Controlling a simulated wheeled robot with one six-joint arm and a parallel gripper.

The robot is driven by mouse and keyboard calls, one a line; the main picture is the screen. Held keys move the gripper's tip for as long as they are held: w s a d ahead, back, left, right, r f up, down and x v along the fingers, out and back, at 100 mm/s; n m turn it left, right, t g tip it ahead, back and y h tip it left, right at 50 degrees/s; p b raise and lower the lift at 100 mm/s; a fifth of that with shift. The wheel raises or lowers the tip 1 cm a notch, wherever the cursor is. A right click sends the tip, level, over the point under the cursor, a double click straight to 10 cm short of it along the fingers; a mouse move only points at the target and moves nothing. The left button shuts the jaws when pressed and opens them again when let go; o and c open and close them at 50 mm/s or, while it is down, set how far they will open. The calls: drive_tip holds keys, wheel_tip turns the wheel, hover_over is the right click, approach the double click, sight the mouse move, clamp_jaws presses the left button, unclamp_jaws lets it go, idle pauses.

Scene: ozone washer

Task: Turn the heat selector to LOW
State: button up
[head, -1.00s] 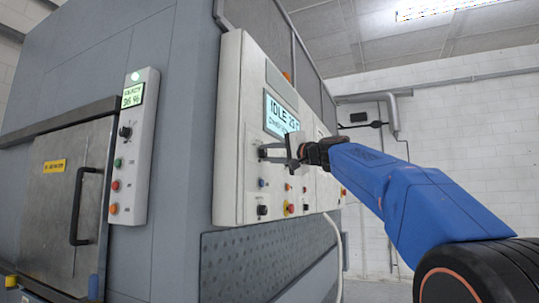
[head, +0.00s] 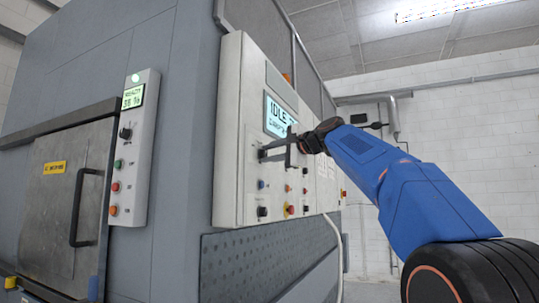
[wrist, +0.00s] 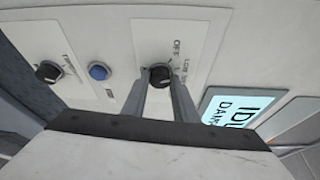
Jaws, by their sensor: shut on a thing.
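The heat selector is a black round knob (wrist: 159,74) on a white label plate in the wrist view. "OFF" is printed beside it, and a second line of lettering is too blurred to read surely. My gripper (wrist: 160,84) has a finger on each side of the knob and is shut on it. In the head view my gripper (head: 264,153) reaches the white control panel (head: 231,130) just below the display, its fingers slanting down to the left. The fingers hide most of the knob there. The knob's pointer direction is not clear.
A blue button (wrist: 98,71) and another black knob (wrist: 48,72) lie left of the selector in the wrist view. The lit display (head: 280,118) reads "IDLE". A narrow side panel (head: 135,145) and a metal door with a handle (head: 83,205) stand at left.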

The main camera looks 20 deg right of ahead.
drive_tip(key=shift+f, duration=0.1)
drive_tip(key=o, duration=1.1)
drive_tip(key=shift+c, duration=0.2)
drive_tip(key=v, duration=1.7)
drive_tip(key=shift+s, duration=0.2)
